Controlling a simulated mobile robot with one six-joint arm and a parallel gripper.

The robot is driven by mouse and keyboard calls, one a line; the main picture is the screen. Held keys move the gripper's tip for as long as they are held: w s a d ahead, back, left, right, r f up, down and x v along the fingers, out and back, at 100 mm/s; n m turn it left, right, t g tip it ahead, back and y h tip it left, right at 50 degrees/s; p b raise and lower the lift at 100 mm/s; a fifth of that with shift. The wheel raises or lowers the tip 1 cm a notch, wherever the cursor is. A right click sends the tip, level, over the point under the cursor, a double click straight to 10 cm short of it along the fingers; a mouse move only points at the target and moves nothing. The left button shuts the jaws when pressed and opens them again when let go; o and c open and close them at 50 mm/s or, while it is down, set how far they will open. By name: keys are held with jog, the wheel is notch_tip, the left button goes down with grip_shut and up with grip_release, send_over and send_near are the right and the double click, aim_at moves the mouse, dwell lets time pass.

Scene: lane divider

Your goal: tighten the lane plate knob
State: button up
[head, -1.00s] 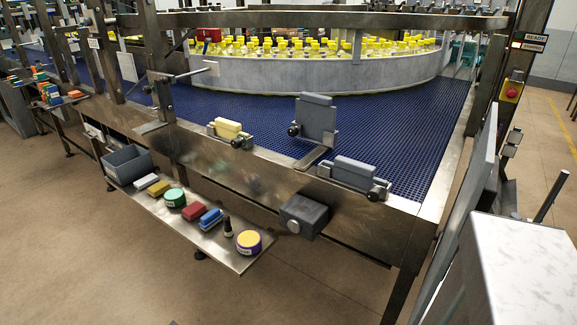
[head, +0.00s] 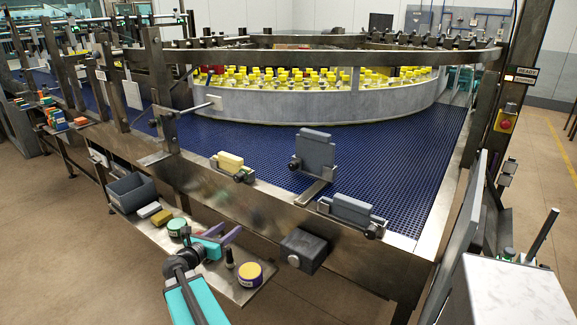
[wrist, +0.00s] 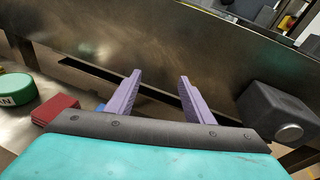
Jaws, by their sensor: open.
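A grey upright lane plate (head: 315,152) stands on a metal bracket on the rail beside the blue conveyor. A small dark knob (head: 295,163) sits at its lower left side. I cannot tell how tight the knob is. My gripper (head: 231,232) is open and empty, over the parts shelf, below and left of the plate. In the wrist view its two purple fingers (wrist: 160,77) are spread apart and point at the steel front of the frame.
A yellow block (head: 230,162) and a grey block (head: 352,208) sit on rail mounts with dark knobs. A dark box (head: 304,250) juts from the frame front. The shelf (head: 222,279) holds a purple-yellow tin (head: 249,274), a green tin (head: 176,227) and a grey bin (head: 131,191).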

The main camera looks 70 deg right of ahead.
aim_at(291, 166)
jog(key=s+d+r+m+g+p, duration=0.1)
jog(key=s+d+r, duration=0.4)
jog(key=r, duration=0.2)
jog(key=s+d+r+m+g+h+p, duration=0.1)
jog(key=s+d+r+g, duration=0.1)
jog(key=s+d+r, duration=0.2)
notch_tip(291, 166, up, 5)
jog(key=shift+s+d+f+h+p, duration=0.2)
jog(key=shift+s+d+h+p, duration=0.15)
jog(key=shift+s, duration=0.65)
jog(key=shift+d, duration=0.15)
jog(key=shift+p+x, duration=1.75)
jog(key=shift+x, duration=5.05)
jog(key=shift+s, duration=0.1)
jog(key=c, duration=1.1)
jog(key=shift+o, duration=0.2)
jog(key=shift+f+m+b, duration=0.2)
jog(key=shift+m+b, duration=0.3)
jog(key=shift+b, duration=0.35)
jog(key=shift+r+m+b, duration=0.2)
jog(key=shift+m+b, duration=0.2)
